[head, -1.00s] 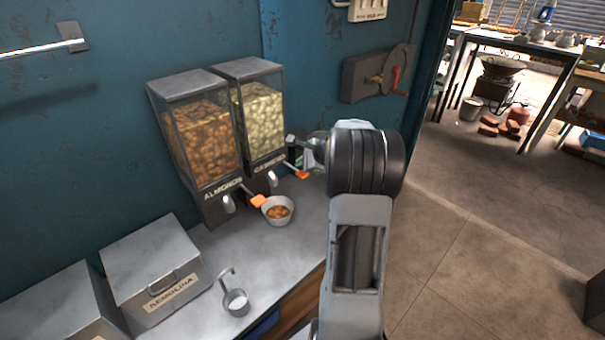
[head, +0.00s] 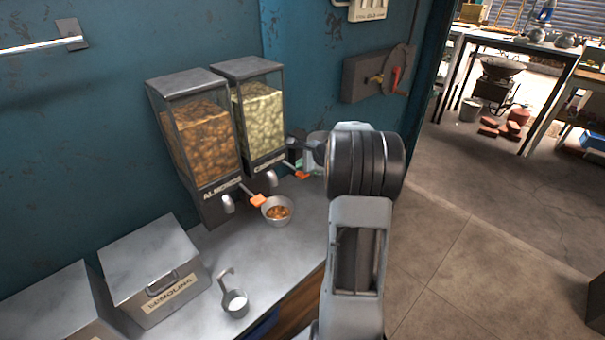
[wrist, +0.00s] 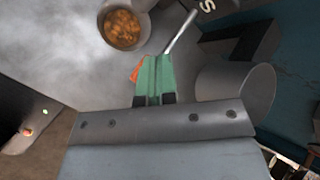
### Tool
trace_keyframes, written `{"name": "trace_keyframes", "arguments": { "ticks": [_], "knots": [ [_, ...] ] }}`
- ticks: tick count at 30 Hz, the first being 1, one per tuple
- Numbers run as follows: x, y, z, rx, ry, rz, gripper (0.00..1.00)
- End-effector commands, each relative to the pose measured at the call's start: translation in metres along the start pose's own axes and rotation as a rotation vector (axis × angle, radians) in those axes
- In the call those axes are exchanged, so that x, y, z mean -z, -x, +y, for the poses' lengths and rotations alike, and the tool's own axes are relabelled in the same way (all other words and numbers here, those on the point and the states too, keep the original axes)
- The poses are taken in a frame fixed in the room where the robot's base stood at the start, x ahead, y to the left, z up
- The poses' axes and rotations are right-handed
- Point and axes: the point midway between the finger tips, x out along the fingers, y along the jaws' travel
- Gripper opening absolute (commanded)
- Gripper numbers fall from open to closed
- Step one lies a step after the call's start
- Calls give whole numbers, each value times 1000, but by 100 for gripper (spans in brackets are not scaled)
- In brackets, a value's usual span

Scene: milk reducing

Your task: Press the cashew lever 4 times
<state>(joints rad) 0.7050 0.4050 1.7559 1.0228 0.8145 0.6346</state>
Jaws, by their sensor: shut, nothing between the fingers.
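The cashew dispenser (head: 262,120) stands against the wall, right of the almond dispenser (head: 195,145). The cashew lever (head: 302,175) is a metal rod with an orange tip, sticking out at its lower right. My gripper (wrist: 154,62) has green fingers, closed together and empty. In the wrist view the fingers overlap the lever's end; the orange tip (wrist: 136,69) shows beside them and the rod (wrist: 181,31) runs up and right. Whether they touch it I cannot tell. In the head view my arm partly hides the gripper (head: 299,163).
A bowl of nuts (head: 277,212) sits by the almond lever (head: 258,200); it also shows in the wrist view (wrist: 122,27). A grey cylindrical container (wrist: 235,88) is close right of my fingers. A measuring cup (head: 235,302) and semolina box (head: 155,270) stand front left.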

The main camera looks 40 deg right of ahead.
Motion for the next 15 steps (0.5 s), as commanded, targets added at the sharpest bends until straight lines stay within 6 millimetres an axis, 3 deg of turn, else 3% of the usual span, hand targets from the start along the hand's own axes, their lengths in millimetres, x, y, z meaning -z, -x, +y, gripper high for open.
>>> {"name": "trace_keyframes", "arguments": {
  "ticks": [15],
  "knots": [
    [4, -5, 4, 0, 0, 0, 0]
  ]
}}
